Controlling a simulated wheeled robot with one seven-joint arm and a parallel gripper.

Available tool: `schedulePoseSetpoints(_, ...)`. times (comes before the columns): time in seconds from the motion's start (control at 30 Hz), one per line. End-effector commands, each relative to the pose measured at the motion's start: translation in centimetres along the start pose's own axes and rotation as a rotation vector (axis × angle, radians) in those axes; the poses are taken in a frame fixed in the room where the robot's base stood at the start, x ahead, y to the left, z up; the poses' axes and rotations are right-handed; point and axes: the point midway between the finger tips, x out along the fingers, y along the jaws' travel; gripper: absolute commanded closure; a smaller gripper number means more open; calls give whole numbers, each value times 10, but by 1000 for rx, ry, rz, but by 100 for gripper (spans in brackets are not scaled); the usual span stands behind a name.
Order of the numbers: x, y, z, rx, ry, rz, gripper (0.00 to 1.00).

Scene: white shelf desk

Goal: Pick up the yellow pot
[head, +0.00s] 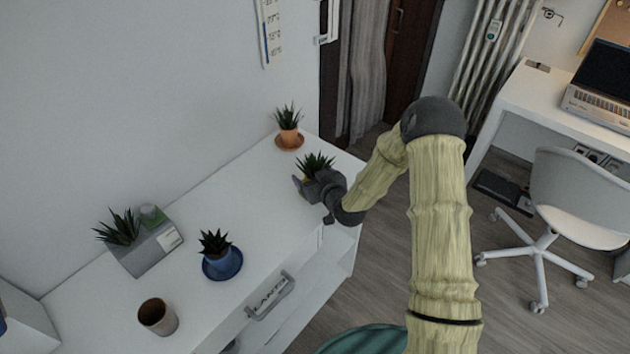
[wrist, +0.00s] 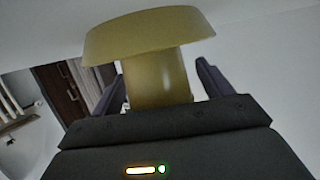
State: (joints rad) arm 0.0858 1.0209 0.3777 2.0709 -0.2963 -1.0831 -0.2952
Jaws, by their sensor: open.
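The yellow pot, with a spiky green plant (head: 316,162) in it, stands on the white shelf desk near its right end in the head view. My dark gripper hides most of the pot there. In the wrist view the yellow pot (wrist: 158,80) is close up, its narrow body between my two fingers, with a wide yellow disc-shaped part (wrist: 148,35) above it in the picture. My gripper (wrist: 162,82) is open around the pot's body, with a visible gap by the right finger. Contact at the left finger is unclear.
An orange pot (head: 289,137) stands just behind on the white desk (head: 225,200). A wall is behind; a chair (head: 580,198) is at right.

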Motion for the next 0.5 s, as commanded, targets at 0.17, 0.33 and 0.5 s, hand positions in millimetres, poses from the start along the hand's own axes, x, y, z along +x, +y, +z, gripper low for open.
schedulePoseSetpoints(0.17, 0, 0, 0, 0, 0, 0, 21)
schedulePoseSetpoints(0.33, 0, 0, 0, 0, 0, 0, 21)
schedulePoseSetpoints(0.5, 0, 0, 0, 0, 0, 0, 51)
